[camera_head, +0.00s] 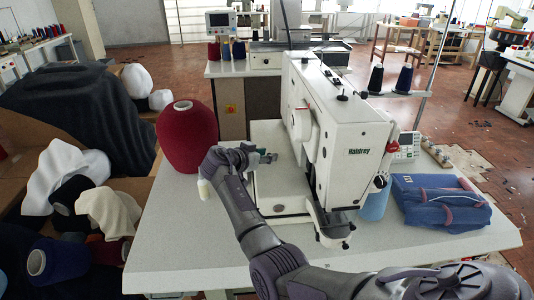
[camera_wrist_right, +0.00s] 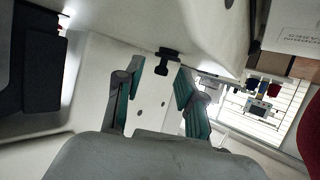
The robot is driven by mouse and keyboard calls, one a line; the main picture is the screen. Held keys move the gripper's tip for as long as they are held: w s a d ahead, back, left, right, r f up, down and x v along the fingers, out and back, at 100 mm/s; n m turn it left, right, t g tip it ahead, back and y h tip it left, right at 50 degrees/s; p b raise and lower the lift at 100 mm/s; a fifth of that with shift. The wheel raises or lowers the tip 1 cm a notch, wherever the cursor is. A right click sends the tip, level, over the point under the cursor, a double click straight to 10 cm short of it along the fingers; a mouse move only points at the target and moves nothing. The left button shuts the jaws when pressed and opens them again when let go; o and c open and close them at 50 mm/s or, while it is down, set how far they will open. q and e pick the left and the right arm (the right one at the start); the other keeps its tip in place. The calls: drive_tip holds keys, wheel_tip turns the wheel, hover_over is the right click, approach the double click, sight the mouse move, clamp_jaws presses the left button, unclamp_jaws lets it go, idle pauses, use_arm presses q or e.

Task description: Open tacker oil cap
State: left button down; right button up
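The white tacker (camera_head: 350,145), a sewing machine marked "Haldrey", stands on the pale table. A small black knob (camera_head: 342,96) sits on its top; I cannot tell whether this is the oil cap. My right gripper (camera_head: 268,157) is beside the machine's left side, above its white base, pointing right. In the right wrist view its two teal-padded fingers (camera_wrist_right: 158,100) are spread apart with nothing between them. Beyond the fingertips a black T-shaped part (camera_wrist_right: 167,61) shows against a white surface. My left gripper is not in view.
A large red thread cone (camera_head: 187,135) stands on the table (camera_head: 180,240) close behind my right wrist. Folded blue cloth (camera_head: 440,202) lies at the right, beside a light-blue cone (camera_head: 375,203) and a small control panel (camera_head: 405,147). The table's front left is clear.

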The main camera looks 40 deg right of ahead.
drive_tip(key=shift+w+d+f, duration=0.15)
drive_tip(key=shift+d+f, duration=0.05)
drive_tip(key=shift+d, duration=0.2)
drive_tip(key=shift+c, duration=0.3)
clamp_jaws()
